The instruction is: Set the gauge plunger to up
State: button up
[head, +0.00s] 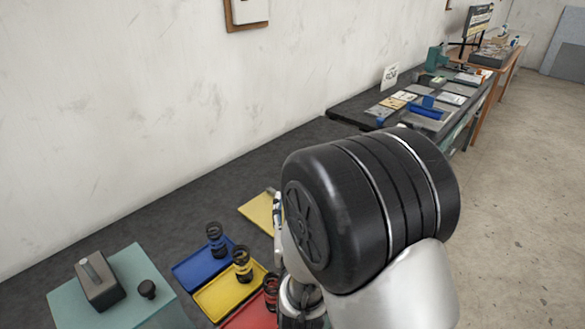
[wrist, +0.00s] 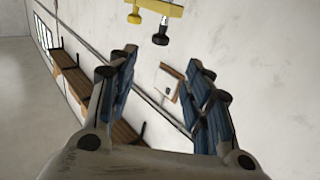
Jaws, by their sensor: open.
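A teal block (head: 100,262) stands at the lower left of the head view. On it are a dark grey housing (head: 101,288) with a light bar in its top and a small black knob (head: 147,289) beside it. I cannot tell for sure which of these is the gauge plunger, or its setting. My gripper (wrist: 162,63) is open and empty in the wrist view, with its blue-padded fingers spread. In the head view it is mostly hidden behind my arm, to the right of the teal block and apart from it.
Black springs stand at a blue tray (head: 188,271), a yellow tray (head: 212,297) and a red tray (head: 240,322) between the block and my arm. A yellow plate (head: 258,212) lies behind. A farther table (head: 345,113) carries several items. The dark bench (head: 130,225) is clear near the wall.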

jog(key=w, duration=0.4)
jog(key=w+a+b, duration=0.1)
jog(key=w, duration=0.9)
jog(key=shift+w+a, duration=0.25)
jog(key=shift+a, duration=0.1)
jog(key=shift+c, duration=0.5)
grip_shut()
